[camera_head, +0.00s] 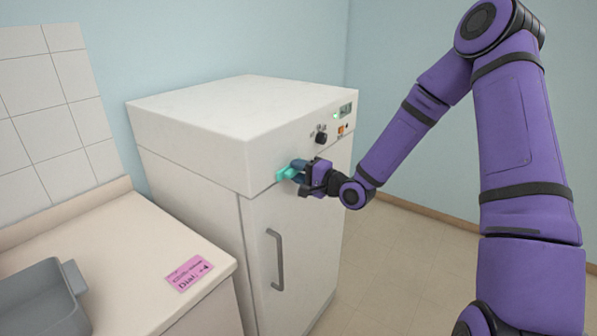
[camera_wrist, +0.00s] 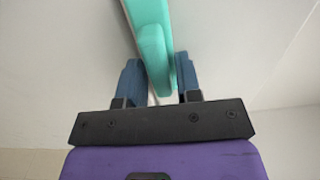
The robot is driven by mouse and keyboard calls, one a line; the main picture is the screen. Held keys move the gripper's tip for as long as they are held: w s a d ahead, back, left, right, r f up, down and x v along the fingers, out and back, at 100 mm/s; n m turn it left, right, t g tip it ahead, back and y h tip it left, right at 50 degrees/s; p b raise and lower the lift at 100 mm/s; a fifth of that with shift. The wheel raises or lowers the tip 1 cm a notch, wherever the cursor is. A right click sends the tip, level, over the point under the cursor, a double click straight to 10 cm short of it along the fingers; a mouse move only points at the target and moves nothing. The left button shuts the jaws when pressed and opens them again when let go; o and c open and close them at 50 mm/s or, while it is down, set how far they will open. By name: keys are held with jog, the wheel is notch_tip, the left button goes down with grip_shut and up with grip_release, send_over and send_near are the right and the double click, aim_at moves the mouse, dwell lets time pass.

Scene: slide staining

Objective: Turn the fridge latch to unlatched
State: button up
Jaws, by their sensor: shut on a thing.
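The fridge (camera_head: 242,130) is a white cabinet with a grey vertical handle (camera_head: 275,260) on its front door. The fridge latch (camera_head: 287,175) is a teal piece at the top of the door, and it fills the top middle of the wrist view (camera_wrist: 155,55). My gripper (camera_head: 298,170) is at the latch. In the wrist view its two blue fingers (camera_wrist: 157,80) stand on either side of the teal latch, shut on it. My gripper and arm hide part of the latch in the head view. The door appears closed.
A black knob (camera_head: 321,138), a small display (camera_head: 346,109) and an orange switch (camera_head: 341,129) sit on the panel above the door. A counter (camera_head: 120,245) at left holds a pink note (camera_head: 189,273) and a grey tray (camera_head: 40,300). The floor at right is clear.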

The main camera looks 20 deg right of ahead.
dwell(0.5)
jog(key=o, duration=0.7)
jog(key=shift+s+d, duration=0.1)
jog(key=shift+d, duration=0.05)
jog(key=v, duration=1)
jog(key=shift+s+d, duration=0.15)
jog(key=shift+s, duration=0.1)
